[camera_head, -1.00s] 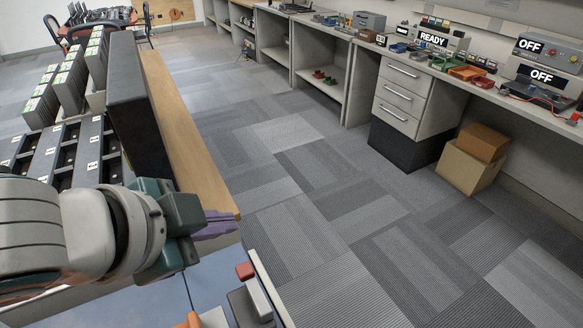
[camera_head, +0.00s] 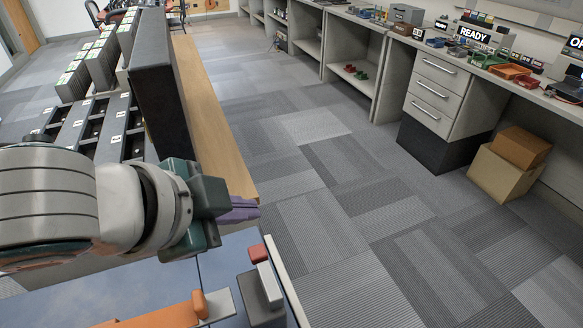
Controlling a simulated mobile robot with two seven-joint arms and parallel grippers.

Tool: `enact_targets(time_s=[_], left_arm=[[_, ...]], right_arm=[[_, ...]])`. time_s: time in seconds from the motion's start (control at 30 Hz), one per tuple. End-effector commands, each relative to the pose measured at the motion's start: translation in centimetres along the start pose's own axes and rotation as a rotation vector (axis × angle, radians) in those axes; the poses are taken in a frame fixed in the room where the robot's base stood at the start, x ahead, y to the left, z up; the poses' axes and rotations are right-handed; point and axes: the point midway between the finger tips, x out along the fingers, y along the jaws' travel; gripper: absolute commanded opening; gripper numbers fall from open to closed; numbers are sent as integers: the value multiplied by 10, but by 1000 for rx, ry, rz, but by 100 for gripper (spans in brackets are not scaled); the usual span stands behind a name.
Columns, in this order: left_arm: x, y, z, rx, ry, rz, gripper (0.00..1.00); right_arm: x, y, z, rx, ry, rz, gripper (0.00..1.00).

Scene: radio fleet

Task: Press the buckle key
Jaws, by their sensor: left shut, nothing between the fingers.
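A dark grey block with a pale bar and a red end piece (camera_head: 258,253) stands at the bottom of the view. It looks like the buckle with its key, though I cannot be sure. An orange strap-like piece (camera_head: 160,318) with a raised orange knob (camera_head: 200,304) lies left of it, cut off by the lower edge. My left gripper (camera_head: 245,210) has its purple fingers shut and empty. They show just above the red piece in the picture, with a gap between. My right gripper is not in view.
A tall black panel (camera_head: 160,85) and a wooden ledge (camera_head: 208,125) stand behind my left gripper, beside dark racks (camera_head: 85,125). A long bench with drawers (camera_head: 433,92) and cardboard boxes (camera_head: 500,172) are at the right. The carpet floor (camera_head: 350,190) between is clear.

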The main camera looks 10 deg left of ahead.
Motion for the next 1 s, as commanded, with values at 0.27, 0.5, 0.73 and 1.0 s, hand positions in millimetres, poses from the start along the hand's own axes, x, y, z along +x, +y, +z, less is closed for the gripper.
enact_targets(time_s=[0.27,0.5,0.73,1.0], left_arm=[[30,22,22,-1,-1,0,0],[42,30,30,-1,0,0,0],[41,30,30,-1,0,0,0],[41,30,30,-1,0,0,0]], right_arm=[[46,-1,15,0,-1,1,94],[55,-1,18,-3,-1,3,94],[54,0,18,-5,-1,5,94],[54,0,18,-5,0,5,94]])
